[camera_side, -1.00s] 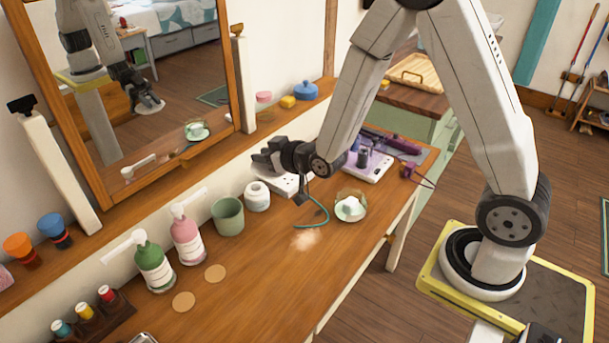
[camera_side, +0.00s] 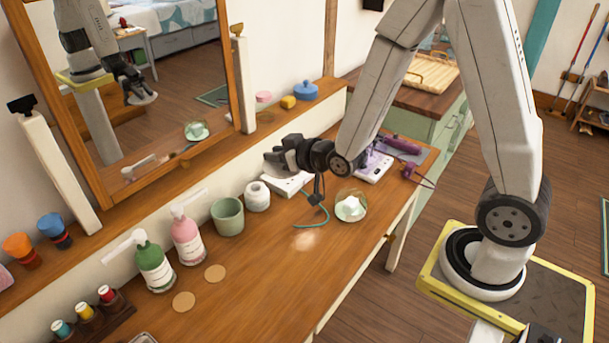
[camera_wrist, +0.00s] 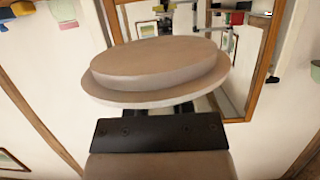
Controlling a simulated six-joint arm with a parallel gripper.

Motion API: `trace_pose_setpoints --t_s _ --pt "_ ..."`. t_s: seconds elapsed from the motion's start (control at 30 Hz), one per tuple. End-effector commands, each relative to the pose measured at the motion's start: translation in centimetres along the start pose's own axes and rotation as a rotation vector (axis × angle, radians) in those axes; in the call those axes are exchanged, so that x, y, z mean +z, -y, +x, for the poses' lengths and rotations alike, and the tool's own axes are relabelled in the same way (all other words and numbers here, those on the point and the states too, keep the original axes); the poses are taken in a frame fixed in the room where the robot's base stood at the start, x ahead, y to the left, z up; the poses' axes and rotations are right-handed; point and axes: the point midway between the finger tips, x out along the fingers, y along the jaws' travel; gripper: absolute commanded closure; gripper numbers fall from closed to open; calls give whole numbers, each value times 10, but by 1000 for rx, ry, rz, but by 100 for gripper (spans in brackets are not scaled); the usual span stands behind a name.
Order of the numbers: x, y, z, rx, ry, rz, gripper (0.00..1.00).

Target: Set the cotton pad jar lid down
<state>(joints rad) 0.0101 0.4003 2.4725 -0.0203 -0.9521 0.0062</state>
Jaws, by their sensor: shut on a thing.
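My gripper (camera_side: 276,160) is shut on the jar lid (camera_wrist: 160,70), a pale beige-grey round disc with a stepped rim, which fills the middle of the wrist view. The lid hangs in the air above the back of the wooden dressing table (camera_side: 262,278). A round glass jar (camera_side: 350,214) with white contents, seemingly the cotton pad jar, stands open near the table's front edge, right of and below the gripper.
A white jar (camera_side: 257,197), green cup (camera_side: 227,217), pink bottle (camera_side: 187,240) and green bottle (camera_side: 153,268) line the back. A white socket box (camera_side: 285,184) and teal cord (camera_side: 312,224) lie below the gripper. The front middle tabletop is clear. The mirror (camera_side: 165,75) stands behind.

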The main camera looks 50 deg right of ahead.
Motion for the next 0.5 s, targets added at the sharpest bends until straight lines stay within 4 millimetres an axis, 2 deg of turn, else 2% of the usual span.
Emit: trace_pose_setpoints --t_s 0.27,0.5 --pt "-2 -13 12 -46 0 -18 100" --pt "-1 -31 26 -122 1 -46 100"
